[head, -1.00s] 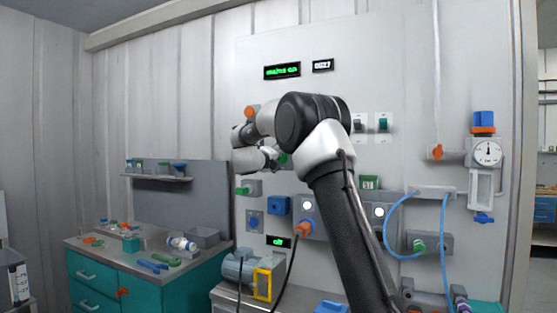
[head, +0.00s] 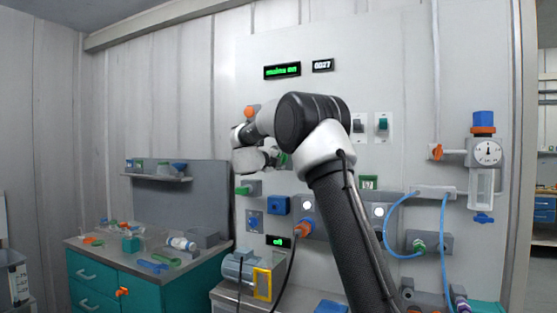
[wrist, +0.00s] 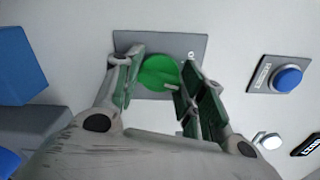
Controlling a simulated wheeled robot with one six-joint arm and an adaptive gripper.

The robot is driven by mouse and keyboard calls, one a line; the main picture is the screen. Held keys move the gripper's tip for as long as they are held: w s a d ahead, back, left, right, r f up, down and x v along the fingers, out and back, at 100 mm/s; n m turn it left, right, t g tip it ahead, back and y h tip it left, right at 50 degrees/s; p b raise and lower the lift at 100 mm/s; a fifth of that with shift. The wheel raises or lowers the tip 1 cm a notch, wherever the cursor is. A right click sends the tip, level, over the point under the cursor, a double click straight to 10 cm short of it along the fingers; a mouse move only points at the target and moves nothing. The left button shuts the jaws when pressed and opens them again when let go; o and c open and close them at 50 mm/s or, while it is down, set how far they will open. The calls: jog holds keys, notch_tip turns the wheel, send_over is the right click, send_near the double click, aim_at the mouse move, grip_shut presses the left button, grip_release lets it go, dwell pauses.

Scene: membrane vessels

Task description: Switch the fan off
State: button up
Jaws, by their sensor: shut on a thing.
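A round green knob (wrist: 158,72) with a pale pointer mark sits on a grey plate (wrist: 190,45) on the wall. In the wrist view my gripper (wrist: 165,78) has one finger on each side of the knob, shut on it. In the head view my gripper (head: 272,158) is against the wall panel, and my arm hides most of the knob there. I cannot tell which device the knob belongs to. A small green-lit display (head: 278,241) low on the panel is too small to read surely.
A blue push button (wrist: 288,78) is to the right of the knob in the wrist view. An upper display (head: 282,71) reads "mains on". A teal bench (head: 145,285) stands at left.

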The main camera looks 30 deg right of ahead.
jog(key=n, duration=0.8)
jog(key=shift+f+n, duration=0.2)
jog(key=shift+n, duration=0.1)
dwell(0.5)
jog(key=o, duration=1)
jog(key=shift+o, duration=0.2)
jog(key=shift+a, duration=0.1)
jog(key=v, duration=1.2)
